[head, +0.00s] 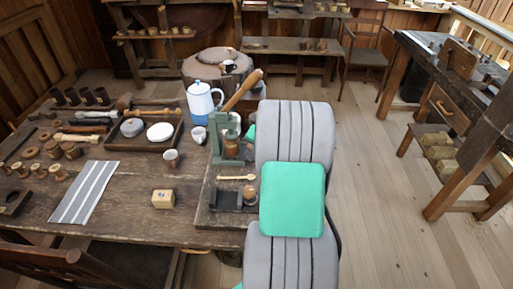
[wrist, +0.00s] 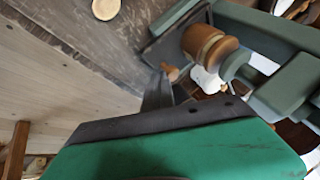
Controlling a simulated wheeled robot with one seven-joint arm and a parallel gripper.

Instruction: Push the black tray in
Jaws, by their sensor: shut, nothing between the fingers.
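The black tray (head: 225,199) is low at the front of the green press (head: 217,140), on a dark base board near the table's right edge. A brown turned piece (head: 249,196) shows at its right end, beside my arm. In the wrist view, a dark plate that looks like the tray (wrist: 163,48) lies beside a turned wooden spool (wrist: 205,44), with a small wooden knob (wrist: 172,73) at its near edge. My gripper (wrist: 160,84) is shut and empty, its dark fingertips close to the knob; I cannot tell whether they touch. My arm hides the gripper in the head view.
A wooden spoon-like piece (head: 237,177) lies just behind the black tray. A small wooden block (head: 163,198), a white cup (head: 198,135) and a white-and-blue pot (head: 201,101) stand to the left. The floor (head: 375,200) right of my arm is clear.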

